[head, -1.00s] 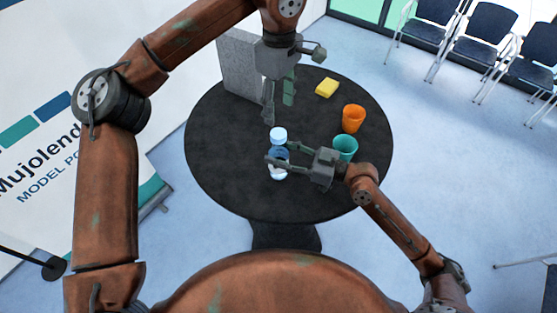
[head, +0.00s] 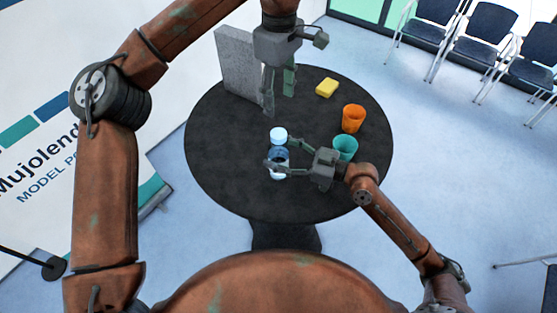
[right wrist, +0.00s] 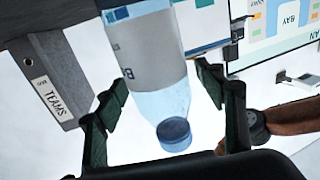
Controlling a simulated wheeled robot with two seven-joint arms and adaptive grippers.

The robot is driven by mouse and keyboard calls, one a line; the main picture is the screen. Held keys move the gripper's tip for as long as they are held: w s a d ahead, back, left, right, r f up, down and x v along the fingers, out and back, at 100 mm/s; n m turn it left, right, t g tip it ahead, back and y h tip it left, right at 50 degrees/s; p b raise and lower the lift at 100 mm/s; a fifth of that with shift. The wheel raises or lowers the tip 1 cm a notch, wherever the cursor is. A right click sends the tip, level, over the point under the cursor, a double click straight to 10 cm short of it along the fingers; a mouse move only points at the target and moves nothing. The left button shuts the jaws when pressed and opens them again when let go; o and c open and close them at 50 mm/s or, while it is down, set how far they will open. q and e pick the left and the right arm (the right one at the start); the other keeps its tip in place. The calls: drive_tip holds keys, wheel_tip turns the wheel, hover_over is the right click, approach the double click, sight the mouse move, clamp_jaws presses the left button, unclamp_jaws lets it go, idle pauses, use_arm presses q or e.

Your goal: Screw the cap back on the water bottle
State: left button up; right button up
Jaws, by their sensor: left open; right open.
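The water bottle (head: 279,171) stands upright on the round black table, and its clear body and label fill the upper middle of the right wrist view (right wrist: 148,50). The blue cap (head: 278,135) sits at the top of the bottle's neck; it also shows in the right wrist view (right wrist: 174,134). I cannot tell how tightly it is screwed on. My right gripper (head: 280,154) is open, with its fingers on either side of the bottle below the cap. My left gripper (head: 278,102) is open and empty, above and apart from the cap.
A teal cup (head: 345,148) stands close to my right gripper, with an orange cup (head: 353,118) behind it. The table's left side (head: 220,140) is clear.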

drive_tip(key=v, duration=1.2)
idle(0.4)
